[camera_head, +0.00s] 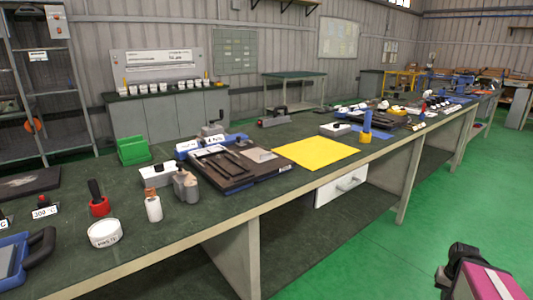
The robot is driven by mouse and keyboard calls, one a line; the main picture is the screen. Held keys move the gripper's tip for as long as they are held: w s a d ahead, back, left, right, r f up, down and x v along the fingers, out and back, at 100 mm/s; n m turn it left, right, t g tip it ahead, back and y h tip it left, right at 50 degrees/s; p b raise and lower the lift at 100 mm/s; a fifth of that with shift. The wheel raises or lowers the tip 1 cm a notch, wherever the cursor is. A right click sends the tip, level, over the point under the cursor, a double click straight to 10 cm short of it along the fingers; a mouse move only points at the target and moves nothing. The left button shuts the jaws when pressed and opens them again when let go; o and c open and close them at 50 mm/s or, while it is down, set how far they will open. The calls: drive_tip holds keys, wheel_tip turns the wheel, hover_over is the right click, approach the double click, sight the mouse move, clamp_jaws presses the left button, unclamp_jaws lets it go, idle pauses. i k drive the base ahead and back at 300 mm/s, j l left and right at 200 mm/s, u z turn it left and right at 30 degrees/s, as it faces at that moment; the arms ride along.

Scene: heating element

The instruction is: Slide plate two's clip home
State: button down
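A dark brown flat assembly (232,180) with raised dark strips and a pale square patch lies on the green workbench, left of a yellow sheet. It may be the heating plates, but I cannot read which one is plate two. No clip can be told apart at this size. My gripper (458,260) seems to be the dark end at the lower right, beside a pink and grey part of my arm. It is over the green floor, well away from the bench things. Its fingers are not clear.
The long workbench (230,209) also holds a yellow sheet (316,153), a blue and yellow cylinder (366,127), a white bottle (153,206), a white round tub (105,233), a red-based tool (99,204) and a green bin (132,150). Floor at right is clear.

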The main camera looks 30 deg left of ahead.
sight(240, 142)
drive_tip(key=u, duration=2.05)
